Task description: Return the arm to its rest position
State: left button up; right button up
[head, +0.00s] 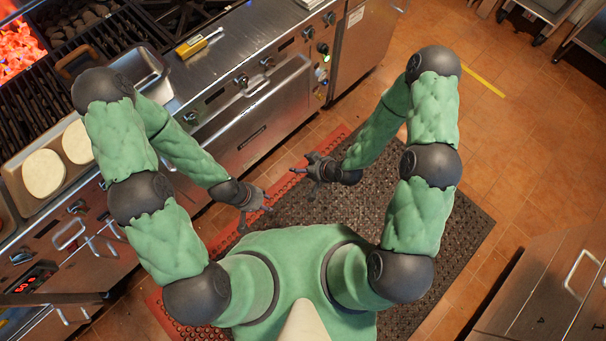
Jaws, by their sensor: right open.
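Both of my green-sleeved arms are bent in front of my body, with the forearms pointing inward. My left gripper (258,208) hangs over the floor in front of the grill counter, its fingers apart and nothing seen between them. My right gripper (304,171) is a little higher in the picture and to the right, open and empty. The two grippers are close to each other but not touching. Neither touches the counter.
The steel grill counter (240,50) runs along the upper left, with glowing coals (18,48), a tray (14,186) of pale round patties and a yellow-handled tool (192,47). A dark mat (455,225) lies below me. A steel cabinet (545,290) stands lower right.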

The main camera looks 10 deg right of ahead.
jog(key=shift+s+f, duration=0.2)
jog(key=shift+s, duration=0.25)
dwell(0.3)
jog(key=s+d+m+g+h, duration=0.2)
jog(key=s+d+m+g, duration=0.2)
jog(key=s, duration=0.6)
jog(key=shift+s+d+m+g, duration=0.25)
jog(key=shift+s+m+g, duration=0.1)
jog(key=shift+g, duration=0.15)
jog(key=shift+f, duration=0.15)
dwell(1.9)
